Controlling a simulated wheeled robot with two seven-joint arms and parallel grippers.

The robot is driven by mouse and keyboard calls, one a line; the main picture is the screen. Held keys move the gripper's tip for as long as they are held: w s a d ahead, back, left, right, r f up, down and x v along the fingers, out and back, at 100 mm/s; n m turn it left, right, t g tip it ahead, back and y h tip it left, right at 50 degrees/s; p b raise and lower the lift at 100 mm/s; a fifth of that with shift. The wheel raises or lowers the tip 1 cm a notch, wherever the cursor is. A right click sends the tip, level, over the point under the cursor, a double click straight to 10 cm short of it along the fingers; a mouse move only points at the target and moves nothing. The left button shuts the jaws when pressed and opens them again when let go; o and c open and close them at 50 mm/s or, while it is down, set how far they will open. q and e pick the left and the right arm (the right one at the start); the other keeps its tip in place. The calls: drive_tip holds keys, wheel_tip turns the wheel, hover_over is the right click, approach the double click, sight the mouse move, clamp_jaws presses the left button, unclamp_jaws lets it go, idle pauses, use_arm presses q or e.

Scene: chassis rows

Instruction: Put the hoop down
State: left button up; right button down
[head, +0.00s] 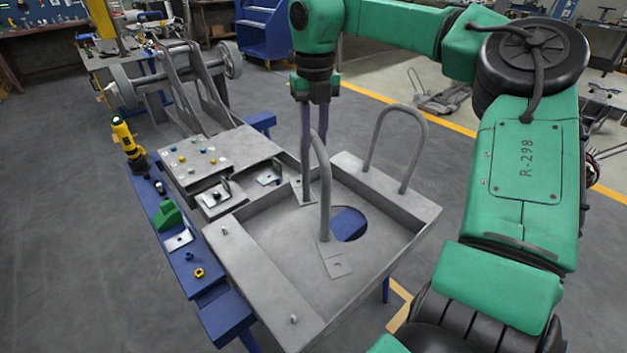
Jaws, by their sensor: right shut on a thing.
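A grey U-shaped hoop (325,205) stands upright in the chassis tray (270,262). One of its legs comes down beside the round hole in the tray floor, near a small flat plate (338,266). My right gripper (313,135) reaches down from above and is shut on the hoop near its top. The fingers partly cover the far leg. I cannot tell whether the feet touch the floor or hang just above it. A second, similar hoop (395,110) stands on the tray's far right rim. My left gripper is not in view.
A grey panel with coloured buttons (200,155) adjoins the tray on the left. A blue rail (185,255) carries a yellow tool (128,142), a green block (168,215) and small parts. A wheeled grey frame (190,85) stands behind. The tray's near part is clear.

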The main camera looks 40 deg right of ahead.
wheel_tip(320, 180, down, 11)
idle(0.3)
drive_tip(key=c, duration=0.7)
unclamp_jaws()
drive_tip(key=shift+f, duration=0.1)
wheel_tip(320, 180, up, 12)
drive_tip(key=shift+a+r, duration=0.1)
drive_tip(key=shift+r, duration=0.1)
